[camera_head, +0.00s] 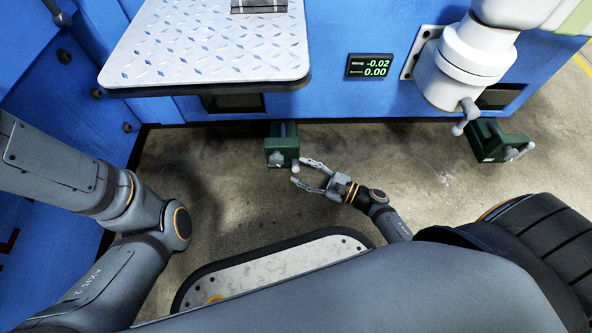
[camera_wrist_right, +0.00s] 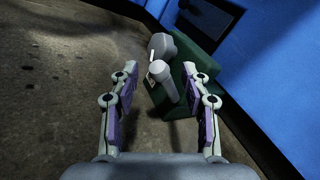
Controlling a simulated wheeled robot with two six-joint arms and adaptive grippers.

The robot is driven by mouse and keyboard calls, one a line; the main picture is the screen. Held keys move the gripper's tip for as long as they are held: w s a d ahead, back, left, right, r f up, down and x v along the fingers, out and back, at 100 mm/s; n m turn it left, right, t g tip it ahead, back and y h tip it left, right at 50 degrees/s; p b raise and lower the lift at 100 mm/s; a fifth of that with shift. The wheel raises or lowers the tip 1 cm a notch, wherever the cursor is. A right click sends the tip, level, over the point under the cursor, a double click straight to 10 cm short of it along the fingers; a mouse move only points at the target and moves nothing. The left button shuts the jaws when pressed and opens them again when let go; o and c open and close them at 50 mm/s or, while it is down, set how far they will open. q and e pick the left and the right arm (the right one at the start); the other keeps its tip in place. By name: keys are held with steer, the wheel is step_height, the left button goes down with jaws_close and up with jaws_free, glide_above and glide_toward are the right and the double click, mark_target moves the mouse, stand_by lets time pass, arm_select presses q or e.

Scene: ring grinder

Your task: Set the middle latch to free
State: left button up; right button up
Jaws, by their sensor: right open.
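A green latch block (camera_head: 290,147) with a grey handle (camera_head: 277,160) is low on the blue machine's front, near the middle of the head view. In the right wrist view the green block (camera_wrist_right: 205,62) shows ahead, and its grey handle (camera_wrist_right: 163,78) points back toward me. My right gripper (camera_head: 299,171) is open and empty, just right of and in front of this latch. In the wrist view the handle lies between the lines of the two fingers; I cannot tell how far beyond the tips it is. My left gripper is out of view.
A diamond-plate shelf (camera_head: 205,45) juts out above left. A small display (camera_head: 369,66) is on the blue wall. Concrete floor (camera_head: 400,160) lies open between the latches.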

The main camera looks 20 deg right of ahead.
mark_target(295, 165)
steer(key=shift+x, duration=1.4)
steer(key=shift+c, duration=0.3)
jaws_close()
